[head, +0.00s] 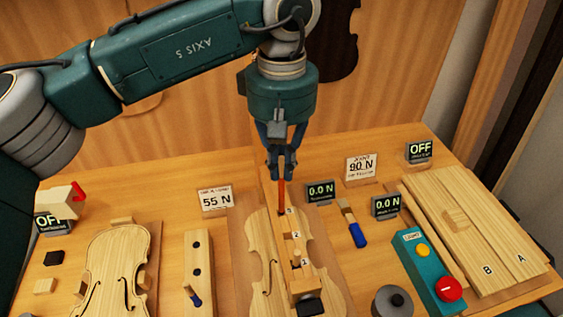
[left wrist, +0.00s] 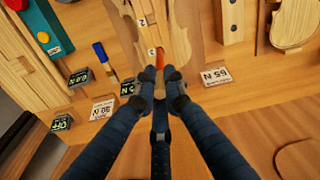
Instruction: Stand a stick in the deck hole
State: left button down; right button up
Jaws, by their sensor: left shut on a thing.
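My left gripper (head: 281,172) is shut on an orange-red stick (head: 281,196) and points down over the upper end of the middle violin body (head: 260,243). The stick is about upright, and its lower end meets the violin deck near the block marked 3. I cannot tell whether the tip is inside a hole or only over it; the hole itself is not clearly visible. In the left wrist view the stick (left wrist: 168,75) shows just beyond the fingertips (left wrist: 162,88), beside the numbered blocks. My right gripper is not in view.
Blocks marked 1 (head: 304,263) and 2 (head: 297,237) lie along the violin's middle. A blue-handled tool (head: 357,234), a teal control box (head: 430,270) and boards (head: 475,240) are to the right. Another violin body (head: 115,270) and a holed block (head: 198,255) are left.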

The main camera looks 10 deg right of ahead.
aim_at(282, 212)
pick_arm(q)
jog(key=shift+f+b, duration=4.15)
jog(key=shift+f, duration=1.7)
jog(key=c, duration=1.8)
grip_release()
jog(key=shift+o, duration=0.2)
jog(key=shift+s, duration=0.1)
notch_tip(282, 212, up, 12)
jog(key=shift+r, duration=0.15)
